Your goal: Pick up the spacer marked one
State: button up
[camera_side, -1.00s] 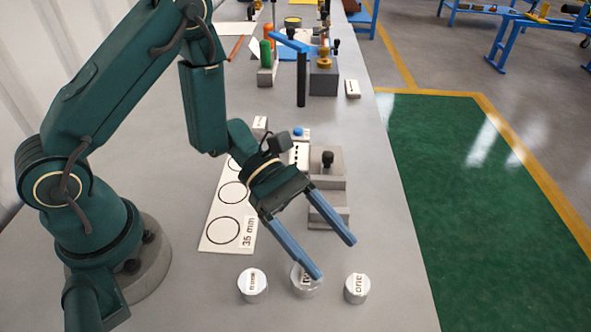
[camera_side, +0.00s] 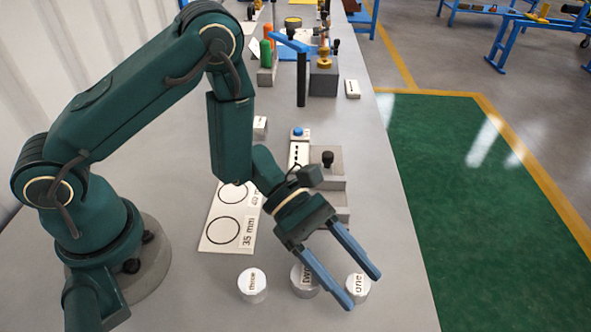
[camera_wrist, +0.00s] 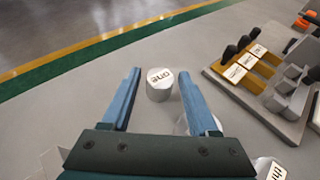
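The spacer marked one (camera_side: 359,284) is a short silver cylinder with a white label, upright on the bench at the right end of a row of spacers. In the wrist view it (camera_wrist: 159,84) lies just beyond and between my fingertips. My gripper (camera_side: 362,291) is open and empty, its blue fingers apart and tilted down, close over the spacer in the side view. In the wrist view the gripper (camera_wrist: 160,72) shows both fingers well spread. The spacer marked two (camera_side: 303,280) is partly hidden by a finger. The spacer marked three (camera_side: 252,285) stands at the left.
A white card with circles marked 35 mm (camera_side: 222,232) lies behind the spacers. Grey blocks with a black knob (camera_side: 328,165) stand further back. The bench's right edge is near the spacer marked one, with a green floor area (camera_side: 470,190) beyond.

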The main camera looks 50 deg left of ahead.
grip_shut()
jog(key=shift+r, duration=0.1)
